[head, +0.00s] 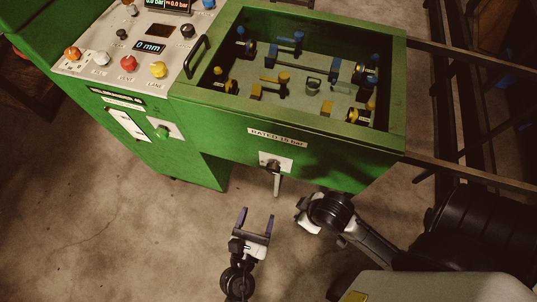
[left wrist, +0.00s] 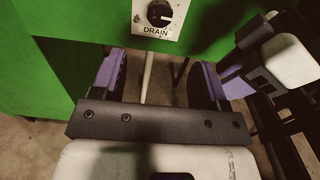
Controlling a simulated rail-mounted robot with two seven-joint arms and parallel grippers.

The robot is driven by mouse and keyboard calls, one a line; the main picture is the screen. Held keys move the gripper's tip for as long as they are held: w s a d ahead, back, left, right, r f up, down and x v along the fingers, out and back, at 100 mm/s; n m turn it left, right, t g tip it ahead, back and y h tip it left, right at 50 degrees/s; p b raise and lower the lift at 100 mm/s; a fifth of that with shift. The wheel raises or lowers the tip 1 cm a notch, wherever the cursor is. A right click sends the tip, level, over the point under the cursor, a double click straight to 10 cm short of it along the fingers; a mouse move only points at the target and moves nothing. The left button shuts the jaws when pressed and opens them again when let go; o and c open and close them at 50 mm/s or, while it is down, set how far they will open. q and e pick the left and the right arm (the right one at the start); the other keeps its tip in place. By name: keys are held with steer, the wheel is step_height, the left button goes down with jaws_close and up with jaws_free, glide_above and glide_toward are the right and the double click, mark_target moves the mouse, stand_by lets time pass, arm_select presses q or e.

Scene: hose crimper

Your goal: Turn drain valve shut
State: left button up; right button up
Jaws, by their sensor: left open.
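The drain valve (head: 272,165) is on a white plate on the green machine's front, below the "RATED" label. Its pale lever (head: 277,186) hangs straight down. In the left wrist view the black valve hub (left wrist: 160,13) sits above the word DRAIN, and the lever (left wrist: 148,76) runs down between the fingers as seen. My left gripper (head: 256,216) is open and empty, below and in front of the lever, with purple-lined fingers pointing at the machine. My right gripper (head: 306,214) is to the right of the lever; its fingers are not clear.
The green machine (head: 215,125) has a control panel (head: 140,45) with buttons and displays at upper left. An open tray with blue and yellow fittings (head: 283,78) is on top. A dark rack (head: 465,120) stands at right. Bare floor lies left of my left gripper.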

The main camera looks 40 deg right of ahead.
mark_target(272, 171)
arm_select(q)
steer(key=b+x, duration=0.2)
steer(key=x, duration=1.1)
steer(key=shift+w+d+b, duration=0.15)
steer(key=shift+d+b, duration=0.15)
steer(key=shift+b, duration=0.05)
steer(key=c, duration=0.9)
